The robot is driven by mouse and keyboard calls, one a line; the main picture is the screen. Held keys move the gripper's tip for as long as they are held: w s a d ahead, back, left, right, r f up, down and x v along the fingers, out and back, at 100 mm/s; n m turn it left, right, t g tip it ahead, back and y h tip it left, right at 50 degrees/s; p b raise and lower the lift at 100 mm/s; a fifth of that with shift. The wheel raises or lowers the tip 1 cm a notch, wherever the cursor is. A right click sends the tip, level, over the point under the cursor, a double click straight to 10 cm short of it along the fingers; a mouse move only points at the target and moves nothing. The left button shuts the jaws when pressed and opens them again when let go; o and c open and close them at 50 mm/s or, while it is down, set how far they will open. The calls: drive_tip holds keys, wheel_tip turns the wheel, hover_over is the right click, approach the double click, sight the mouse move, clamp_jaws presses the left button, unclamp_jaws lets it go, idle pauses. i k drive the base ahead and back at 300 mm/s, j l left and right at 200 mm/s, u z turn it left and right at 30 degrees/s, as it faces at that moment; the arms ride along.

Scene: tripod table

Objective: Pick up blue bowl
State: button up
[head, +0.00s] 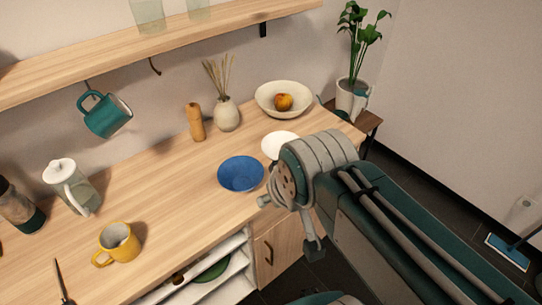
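The blue bowl (241,174) sits upright on the wooden counter, near its front edge, in the middle of the head view. It looks empty. My gripper (313,246) shows only in part, low beside the counter's front edge. Its fingers are not clear enough to tell whether it is open or shut. Nothing covers the bowl.
A white dish (279,145), partly hidden by my arm, lies behind the bowl. A cream bowl (268,101) with fruit, a vase (227,115) and a wooden mill (196,123) stand behind. A shelf (150,53) hangs above.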

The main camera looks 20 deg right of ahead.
sight(239, 174)
drive_tip(key=l+u, duration=0.75)
drive_tip(key=l, duration=0.15)
drive_tip(key=l+u, duration=0.35)
drive_tip(key=l, duration=0.1)
